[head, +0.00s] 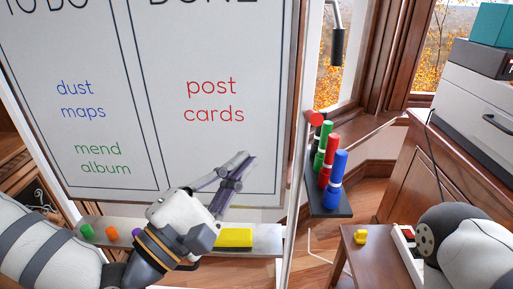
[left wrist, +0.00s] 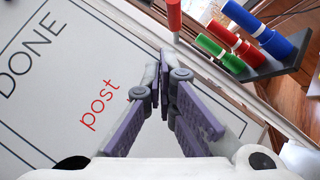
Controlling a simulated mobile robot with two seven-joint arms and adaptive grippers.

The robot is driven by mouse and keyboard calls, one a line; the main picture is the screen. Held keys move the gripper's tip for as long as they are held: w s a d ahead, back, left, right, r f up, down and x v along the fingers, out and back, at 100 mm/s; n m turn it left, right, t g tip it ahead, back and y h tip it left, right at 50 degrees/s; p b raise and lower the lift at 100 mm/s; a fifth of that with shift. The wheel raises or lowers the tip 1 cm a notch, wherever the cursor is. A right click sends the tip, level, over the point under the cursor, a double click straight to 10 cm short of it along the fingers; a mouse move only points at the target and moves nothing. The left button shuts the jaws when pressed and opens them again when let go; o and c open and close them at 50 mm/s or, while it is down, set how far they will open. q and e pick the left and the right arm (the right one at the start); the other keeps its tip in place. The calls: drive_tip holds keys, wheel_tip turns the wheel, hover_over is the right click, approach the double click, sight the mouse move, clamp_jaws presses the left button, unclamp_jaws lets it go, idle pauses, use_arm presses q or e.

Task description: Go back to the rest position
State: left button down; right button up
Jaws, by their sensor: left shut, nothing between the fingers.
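My left gripper (head: 246,160) is in front of the lower part of the whiteboard (head: 262,60), below the red words "post cards" (head: 213,101). Its fingers are shut and empty; they also show closed together in the left wrist view (left wrist: 163,58). The board has a "to do" column with "dust maps" in blue and "mend album" in green, and a "done" column. My right gripper is not seen; only a rounded white and dark arm part shows at the lower right.
A dark holder (head: 330,203) with red, green and blue markers stands right of the board. The board's ledge (head: 268,240) carries a yellow block (head: 233,238) and small coloured pieces. A wooden stool (head: 362,262) and a cabinet (head: 420,165) with boxes stand at the right.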

use_arm(q)
drive_tip(key=shift+v, duration=0.95)
drive_tip(key=shift+r, duration=0.1)
drive_tip(key=s+f+m+g+y+p, duration=0.1)
drive_tip(key=s+f+m+g+y, duration=0.25)
drive_tip(key=s+f+g, duration=0.65)
drive_tip(key=s+f+m+g+y+p, duration=0.15)
drive_tip(key=s+f+m, duration=0.45)
drive_tip(key=f, duration=1)
drive_tip(key=s+a+f+m+g+y, duration=0.3)
drive_tip(key=s+a+g+y, duration=0.1)
drive_tip(key=s+a, duration=0.4)
drive_tip(key=s+a+f+m+g+y+p, duration=0.1)
drive_tip(key=s+a+f+m+g+y, duration=0.2)
drive_tip(key=s+a, duration=0.6)
drive_tip(key=s+m+y, duration=0.1)
drive_tip(key=s, duration=0.2)
drive_tip(key=shift+g, duration=0.35)
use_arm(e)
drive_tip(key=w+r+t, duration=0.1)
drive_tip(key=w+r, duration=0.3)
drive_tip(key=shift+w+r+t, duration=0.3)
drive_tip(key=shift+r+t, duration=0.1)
